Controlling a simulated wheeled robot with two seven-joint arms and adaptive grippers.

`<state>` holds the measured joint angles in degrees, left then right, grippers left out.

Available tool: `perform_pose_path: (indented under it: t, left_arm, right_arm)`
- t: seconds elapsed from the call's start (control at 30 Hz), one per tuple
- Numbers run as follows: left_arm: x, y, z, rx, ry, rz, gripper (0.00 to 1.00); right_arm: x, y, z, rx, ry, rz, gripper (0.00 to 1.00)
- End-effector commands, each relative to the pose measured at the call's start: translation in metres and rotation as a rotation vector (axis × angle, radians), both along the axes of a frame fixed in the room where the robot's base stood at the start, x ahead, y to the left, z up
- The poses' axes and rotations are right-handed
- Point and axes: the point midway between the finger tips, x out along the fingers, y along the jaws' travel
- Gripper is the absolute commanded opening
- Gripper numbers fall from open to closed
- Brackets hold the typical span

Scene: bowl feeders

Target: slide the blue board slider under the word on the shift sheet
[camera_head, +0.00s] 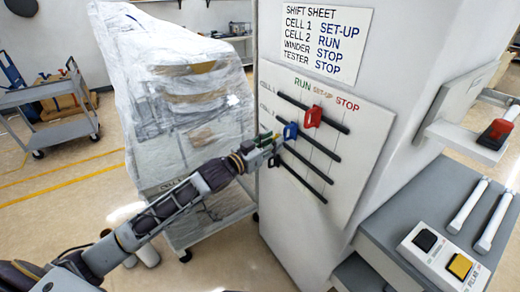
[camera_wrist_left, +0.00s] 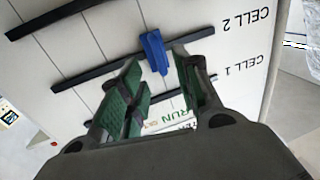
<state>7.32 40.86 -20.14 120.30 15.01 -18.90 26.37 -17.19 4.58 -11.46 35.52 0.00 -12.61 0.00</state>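The blue slider (camera_head: 290,131) sits on the second bar of the white board (camera_head: 352,165), near its left end. In the left wrist view, the blue slider (camera_wrist_left: 153,52) is on the bar labelled CELL 2, by the line on the RUN side. My left gripper (camera_head: 276,143) is at the board's left edge, close to the slider. In the left wrist view, its green-padded fingers (camera_wrist_left: 158,78) are apart, with the slider between or just beyond their tips; contact is unclear. The shift sheet (camera_head: 325,40) reads CELL 1 SET-UP, CELL 2 RUN, WINDER STOP, TESTER STOP. My right gripper is out of view.
A red slider (camera_head: 313,117) stands on the top bar, right of the blue one. Wrapped equipment (camera_head: 175,90) stands left of the board. A grey bench (camera_head: 420,205) with a button box (camera_head: 443,252) is at right. Floor is open at lower left.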

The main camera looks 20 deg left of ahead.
Motion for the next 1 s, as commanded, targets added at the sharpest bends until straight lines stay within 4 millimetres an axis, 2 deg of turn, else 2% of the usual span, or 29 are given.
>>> perform_pose_path:
  t: [0.6, 1.0]
  left_arm:
    - [-0.037, 0.019, -0.001, 0.0, 0.001, 0.001, 0.33]
    - [-0.047, 0.024, 0.0, 0.0, 0.001, 0.0, 0.33]
  right_arm:
    - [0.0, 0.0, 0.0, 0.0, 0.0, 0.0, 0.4]
    - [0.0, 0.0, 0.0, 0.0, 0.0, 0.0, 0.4]
